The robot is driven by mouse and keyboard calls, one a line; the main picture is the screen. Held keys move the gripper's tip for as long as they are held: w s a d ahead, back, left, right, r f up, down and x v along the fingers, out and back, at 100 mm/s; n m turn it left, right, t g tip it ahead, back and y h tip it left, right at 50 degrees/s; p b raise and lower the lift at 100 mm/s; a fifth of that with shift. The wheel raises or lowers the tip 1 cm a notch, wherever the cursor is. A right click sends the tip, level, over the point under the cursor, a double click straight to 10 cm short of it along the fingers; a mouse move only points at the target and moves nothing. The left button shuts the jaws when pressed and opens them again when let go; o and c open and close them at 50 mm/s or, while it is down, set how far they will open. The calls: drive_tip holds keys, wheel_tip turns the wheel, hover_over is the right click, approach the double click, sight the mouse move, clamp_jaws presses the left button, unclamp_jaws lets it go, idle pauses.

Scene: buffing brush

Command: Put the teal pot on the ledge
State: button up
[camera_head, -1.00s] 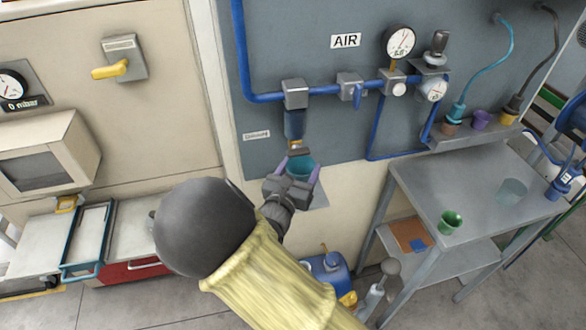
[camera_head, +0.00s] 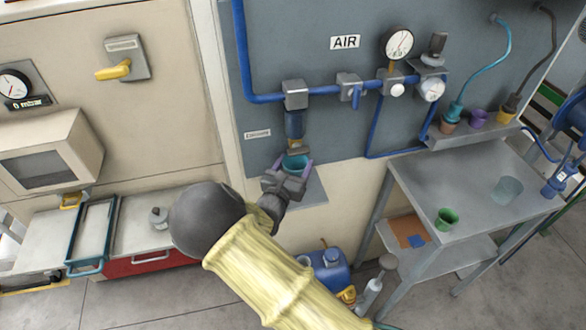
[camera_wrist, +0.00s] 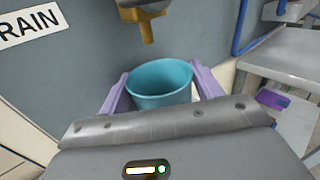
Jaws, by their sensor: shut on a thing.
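The teal pot (camera_head: 295,161) is upright, with its open rim upward. It sits between the purple fingers of my gripper (camera_head: 293,167), which is shut on it. In the wrist view the teal pot (camera_wrist: 160,84) fills the space between both fingers of my gripper (camera_wrist: 162,90). It is just below the drain outlet (camera_head: 296,147), whose yellow nozzle (camera_wrist: 146,28) points down near the far rim. A grey ledge (camera_head: 470,136) juts from the panel at the right, well away from the pot. An orange-brown pot (camera_head: 447,127), a purple pot (camera_head: 478,118) and a yellow pot (camera_head: 504,116) stand on it.
A grey metal table (camera_head: 455,190) stands below the ledge, with a green cup (camera_head: 447,218) and a translucent cup (camera_head: 507,190). Blue pipes (camera_head: 372,125) run along the panel. A blue can (camera_head: 330,272) stands on the floor beside my arm.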

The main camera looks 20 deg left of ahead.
drive_tip(key=shift+w+a+f+p, duration=0.15)
drive_tip(key=shift+f+p, duration=0.25)
drive_tip(key=shift+f, duration=0.8)
drive_tip(key=shift+f, duration=0.15)
drive_tip(key=o, duration=0.7)
drive_tip(key=shift+o, duration=0.2)
drive_tip(key=s+b, duration=0.2)
drive_tip(key=s, duration=1)
drive_tip(key=shift+a, duration=0.45)
